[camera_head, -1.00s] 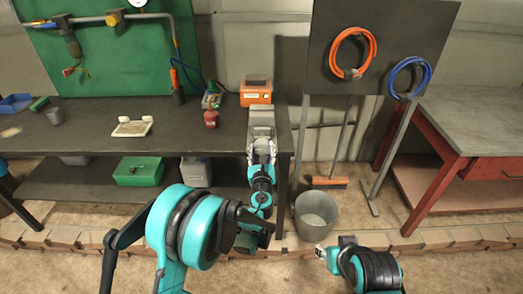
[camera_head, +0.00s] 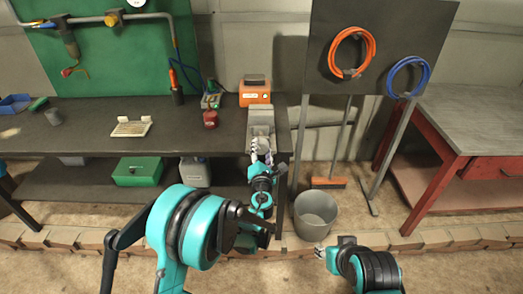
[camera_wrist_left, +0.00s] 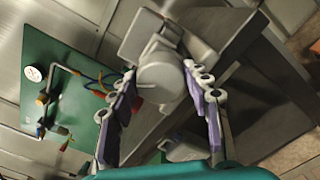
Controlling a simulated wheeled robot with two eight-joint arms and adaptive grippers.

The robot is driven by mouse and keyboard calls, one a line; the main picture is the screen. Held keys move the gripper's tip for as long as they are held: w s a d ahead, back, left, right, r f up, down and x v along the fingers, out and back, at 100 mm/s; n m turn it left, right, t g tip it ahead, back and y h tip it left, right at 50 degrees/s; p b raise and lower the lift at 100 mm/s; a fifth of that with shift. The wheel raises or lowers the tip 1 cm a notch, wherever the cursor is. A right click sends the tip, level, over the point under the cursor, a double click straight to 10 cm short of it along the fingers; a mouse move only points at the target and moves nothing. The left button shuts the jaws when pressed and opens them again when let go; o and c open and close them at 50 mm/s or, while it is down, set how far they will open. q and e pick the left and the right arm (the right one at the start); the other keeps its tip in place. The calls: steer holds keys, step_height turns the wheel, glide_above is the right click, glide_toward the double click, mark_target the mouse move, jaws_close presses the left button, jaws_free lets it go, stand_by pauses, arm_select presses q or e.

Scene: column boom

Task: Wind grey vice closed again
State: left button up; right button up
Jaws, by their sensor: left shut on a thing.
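The grey vice (camera_head: 261,118) stands on the front right end of the dark workbench. My left gripper (camera_head: 261,149) is at its near, front end. In the left wrist view my left gripper's two fingers (camera_wrist_left: 160,76) lie on either side of a round grey front part of the vice (camera_wrist_left: 164,52), with a thin bar showing beside it. The gripper is shut on that front part; the exact contact is partly hidden. The gap between the vice jaws cannot be made out. My right gripper (camera_head: 321,252) hangs low over the floor, away from the vice, with its fingers too small to read.
On the dark bench (camera_head: 90,110) stand an orange box (camera_head: 255,91), a red can (camera_head: 210,119) and a pale keyboard-like thing (camera_head: 131,127). A grey bucket (camera_head: 315,214) stands on the floor right of the bench. A board with hoses (camera_head: 376,35) and a red-legged table (camera_head: 480,118) are further right.

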arm_select(q)
steer(key=m, duration=0.6)
steer(key=shift+f, duration=0.1)
steer(key=shift+m, duration=0.3)
stand_by(0.3)
steer(key=o, duration=1.2)
steer(key=shift+c, duration=0.2)
steer(key=s, duration=1.2)
